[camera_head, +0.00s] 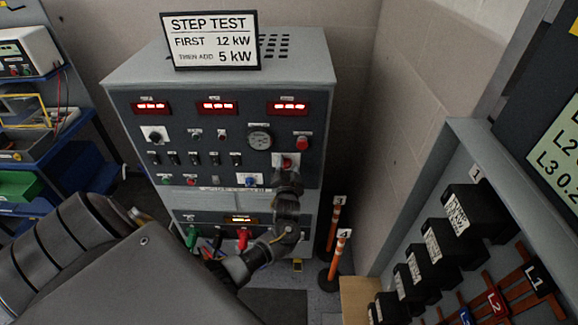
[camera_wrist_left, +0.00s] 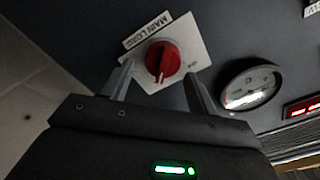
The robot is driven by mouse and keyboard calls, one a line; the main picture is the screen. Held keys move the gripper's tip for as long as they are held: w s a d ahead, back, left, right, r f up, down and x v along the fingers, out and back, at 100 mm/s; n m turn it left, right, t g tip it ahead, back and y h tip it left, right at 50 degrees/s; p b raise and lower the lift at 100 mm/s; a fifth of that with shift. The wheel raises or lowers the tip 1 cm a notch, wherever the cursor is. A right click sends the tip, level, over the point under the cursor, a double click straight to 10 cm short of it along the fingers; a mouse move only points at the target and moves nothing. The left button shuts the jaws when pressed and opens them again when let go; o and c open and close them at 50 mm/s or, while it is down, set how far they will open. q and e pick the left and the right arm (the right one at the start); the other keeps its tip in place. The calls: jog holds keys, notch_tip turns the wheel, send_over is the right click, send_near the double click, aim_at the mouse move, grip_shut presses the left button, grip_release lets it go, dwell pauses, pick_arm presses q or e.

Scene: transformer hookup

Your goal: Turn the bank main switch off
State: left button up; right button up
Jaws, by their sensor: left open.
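The bank main switch is a red rotary knob (camera_wrist_left: 162,61) on a white plate with a label reading "MAIN LOAD". Its grip bar points roughly down in the left wrist view, with a pale mark at the lower end. In the head view the knob (camera_head: 288,160) is on the right of the load bank's front panel (camera_head: 120,110), partly covered by my gripper. My left gripper (camera_head: 286,174) is in front of it. In the left wrist view my gripper's (camera_wrist_left: 158,70) fingers are apart, one to each side of the knob; I cannot tell whether they touch it. My right gripper is out of view.
A round gauge (camera_head: 259,138) and a red button (camera_head: 302,143) sit close to the switch. Several small toggles line the panel. Coloured plugs (camera_head: 243,236) are below. Orange-and-white posts (camera_head: 338,255) stand right of the cabinet. A terminal cabinet (camera_head: 470,140) is at the right.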

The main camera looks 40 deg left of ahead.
pick_arm(q)
jog(key=shift+w+a, duration=0.1)
jog(key=shift+w, duration=0.05)
jog(key=c, duration=1)
jog(key=shift+n, duration=0.4)
jog(key=n+b, duration=0.1)
jog(key=n, duration=0.2)
jog(key=shift+a+n, duration=0.15)
jog(key=shift+n, duration=0.15)
jog(key=n, duration=0.2)
jog(key=n+b, duration=0.1)
jog(key=n, duration=0.1)
jog(key=shift+s+a+n+b, duration=0.2)
jog(key=shift+s+n+b, duration=0.1)
jog(key=shift+s, duration=0.05)
jog(key=shift+s+a+f+n+b, duration=0.15)
jog(key=shift+n+b, duration=0.7)
jog(key=shift+n, duration=1.4)
jog(key=shift+s+a+r+n+b, duration=0.15)
jog(key=shift+n+b, duration=0.65)
jog(key=shift+n, duration=1.45)
jog(key=shift+f, duration=0.1)
